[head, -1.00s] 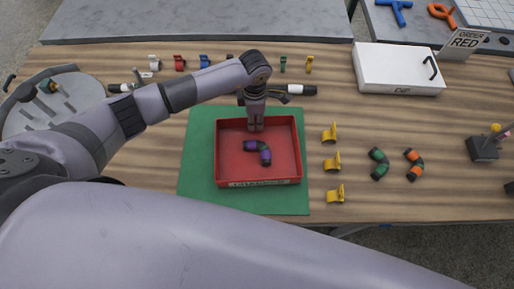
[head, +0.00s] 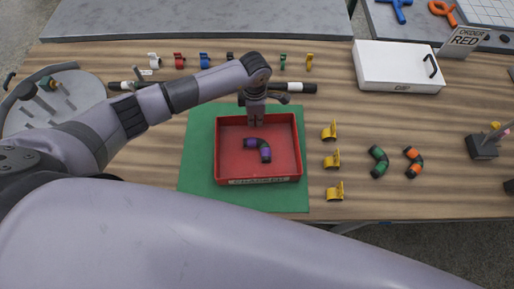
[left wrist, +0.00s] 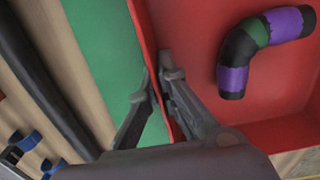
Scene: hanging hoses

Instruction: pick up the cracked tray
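The cracked tray (head: 222,150) is a shallow red box with a label on its front wall, resting over the green mat (head: 200,200). A bent purple and black hose (head: 262,146) with a green band lies inside it, and this hose shows in the left wrist view (left wrist: 240,55). My left gripper (head: 256,121) is at the tray's far wall. In the left wrist view its fingers (left wrist: 158,78) are closed on the tray wall (left wrist: 150,40), one outside over the mat and one inside. My right gripper is not in view.
Yellow clips (head: 332,160) stand right of the mat, then a green hose (head: 379,161) and an orange hose (head: 413,162). A white lidded box (head: 395,67) is at the back right. A black and white tube (head: 300,88) and coloured clips lie behind the tray.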

